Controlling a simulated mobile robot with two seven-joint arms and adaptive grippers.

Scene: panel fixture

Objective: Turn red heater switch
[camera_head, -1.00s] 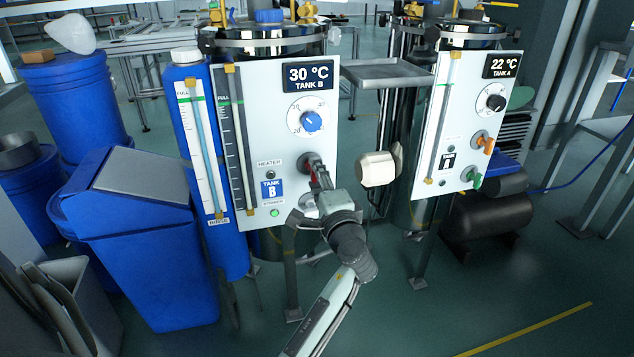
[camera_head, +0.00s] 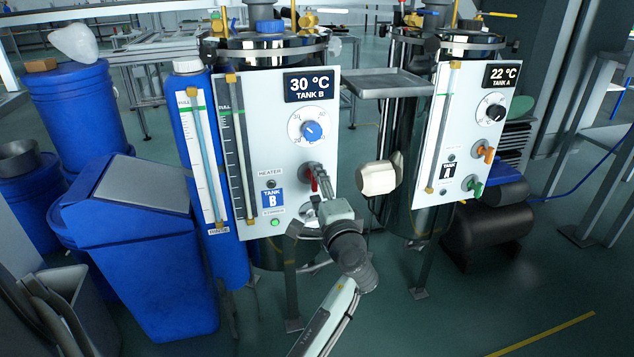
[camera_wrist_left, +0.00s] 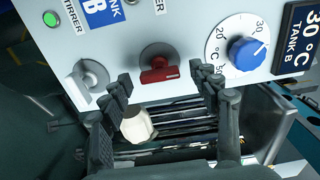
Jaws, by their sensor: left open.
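The red heater switch (camera_head: 315,178) is on the white Tank B panel (camera_head: 262,110), right of a small dark button. It shows clearly in the left wrist view (camera_wrist_left: 158,72) as a red handle on a round grey base. My left gripper (camera_head: 318,198) is in front of the panel at the switch and partly covers it in the head view. In the left wrist view the gripper (camera_wrist_left: 161,84) is open, one dark finger on each side of the switch, with visible gaps. No contact with the handle shows. My right gripper is not in view.
A blue temperature dial (camera_head: 312,131) sits above the switch, under a 30 °C display (camera_head: 312,86). A green light (camera_head: 275,222) is at the panel's lower edge. A cream object (camera_head: 378,178) is right of the panel. Tank A's panel (camera_head: 465,130) stands farther right.

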